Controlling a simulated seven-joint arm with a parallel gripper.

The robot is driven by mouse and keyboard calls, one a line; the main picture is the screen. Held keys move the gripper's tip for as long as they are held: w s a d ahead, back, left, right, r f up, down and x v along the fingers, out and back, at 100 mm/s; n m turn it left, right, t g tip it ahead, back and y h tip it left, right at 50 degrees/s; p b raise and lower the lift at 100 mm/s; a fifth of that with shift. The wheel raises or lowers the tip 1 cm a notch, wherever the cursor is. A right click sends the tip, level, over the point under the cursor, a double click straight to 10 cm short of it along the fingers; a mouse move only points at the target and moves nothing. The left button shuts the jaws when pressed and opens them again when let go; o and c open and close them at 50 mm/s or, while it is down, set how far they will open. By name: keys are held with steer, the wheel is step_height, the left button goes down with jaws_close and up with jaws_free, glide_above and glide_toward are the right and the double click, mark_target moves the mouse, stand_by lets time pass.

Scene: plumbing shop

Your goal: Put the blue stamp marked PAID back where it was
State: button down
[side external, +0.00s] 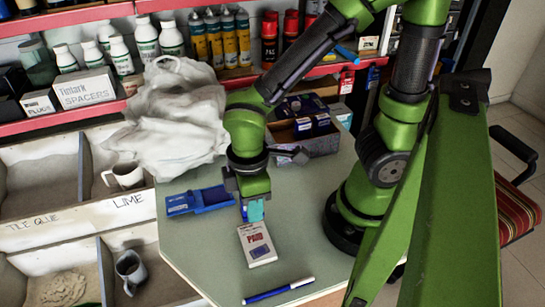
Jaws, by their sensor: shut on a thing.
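My gripper (253,207) points down above the table and is shut on a small blue thing, apparently the blue stamp (243,209). The fingers hide most of it, and no marking on it can be read. Just below and in front of the gripper lies a white pad or card (257,245) with red lettering that looks like PAID and a dark patch under it. I cannot tell whether the held thing touches the pad. A blue open case, perhaps an ink pad (200,201), lies left of the gripper.
A blue marker (278,291) lies at the table's front edge. A crumpled white bag (175,118) stands at the back left, and a carton with blue boxes (305,137) at the back right. The green table (195,245) is clear left of the pad. Bins lie left.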

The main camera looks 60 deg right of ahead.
steer(key=w+d+r+m, duration=0.2)
steer(key=d+m, duration=0.4)
steer(key=d, duration=0.3)
steer(key=w+d+r+m, duration=0.15)
steer(key=d+m, duration=0.35)
steer(key=d, duration=0.5)
steer(key=w+d+r+m, duration=0.1)
steer(key=w+d+m, duration=0.1)
steer(key=d+m, duration=0.55)
steer(key=shift+n, duration=0.45)
steer(key=shift+w+d+f, duration=0.1)
steer(key=shift+d+f, duration=0.1)
steer(key=shift+f, duration=1.1)
steer(key=shift+d+f, duration=0.15)
steer(key=shift+f, duration=1.2)
steer(key=shift+w+d+f, duration=0.1)
steer(key=shift+d+f, duration=0.1)
steer(key=shift+f, duration=1.1)
steer(key=shift+f, duration=0.15)
steer(key=c, duration=1.1)
jaws_free()
